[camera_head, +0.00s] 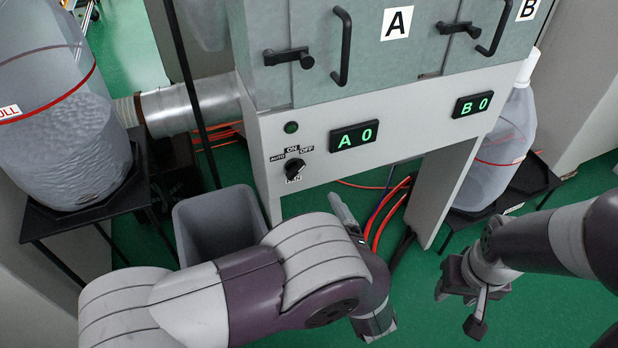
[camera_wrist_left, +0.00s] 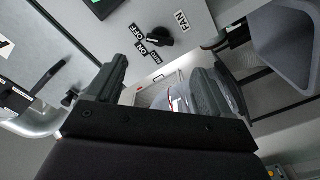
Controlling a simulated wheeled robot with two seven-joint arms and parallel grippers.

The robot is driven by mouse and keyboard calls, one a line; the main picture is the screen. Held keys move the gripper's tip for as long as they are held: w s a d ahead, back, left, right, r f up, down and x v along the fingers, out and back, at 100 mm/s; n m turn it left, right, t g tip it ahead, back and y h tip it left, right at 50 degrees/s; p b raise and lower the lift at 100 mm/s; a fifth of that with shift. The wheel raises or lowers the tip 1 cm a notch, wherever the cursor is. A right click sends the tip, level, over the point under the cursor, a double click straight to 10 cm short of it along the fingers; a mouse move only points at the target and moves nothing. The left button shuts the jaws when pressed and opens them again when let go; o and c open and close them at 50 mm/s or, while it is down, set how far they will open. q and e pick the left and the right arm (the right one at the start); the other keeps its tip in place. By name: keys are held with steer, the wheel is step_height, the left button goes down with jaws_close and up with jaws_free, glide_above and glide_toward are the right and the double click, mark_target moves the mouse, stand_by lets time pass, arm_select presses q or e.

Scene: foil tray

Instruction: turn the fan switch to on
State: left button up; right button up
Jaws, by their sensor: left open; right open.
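The fan switch is a black rotary knob (camera_head: 294,168) on the pale front panel of the machine, with AUTO, ON and OFF labels around its top and a FAN label below. The knob also shows in the left wrist view (camera_wrist_left: 160,37), beyond my fingers and uncovered. I cannot tell its exact setting. My left gripper (camera_wrist_left: 160,78) is open and empty, apart from the knob. In the head view it is largely hidden by my own arm, below and right of the knob. My right gripper (camera_head: 462,300) is open and empty at the lower right, far from the panel.
A green lamp (camera_head: 291,127) sits above the knob, and an A display (camera_head: 354,137) and B display (camera_head: 474,104) are to its right. A grey bin (camera_head: 215,222) stands below left. A black pole (camera_head: 194,90) rises left of the panel. Red hoses (camera_head: 388,215) lie under the machine.

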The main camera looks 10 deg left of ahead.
mark_target(295, 168)
arm_select(q)
steer(key=b+x, duration=0.1)
steer(key=x, duration=1.1)
steer(key=shift+w+a+f, duration=0.1)
steer(key=c, duration=1)
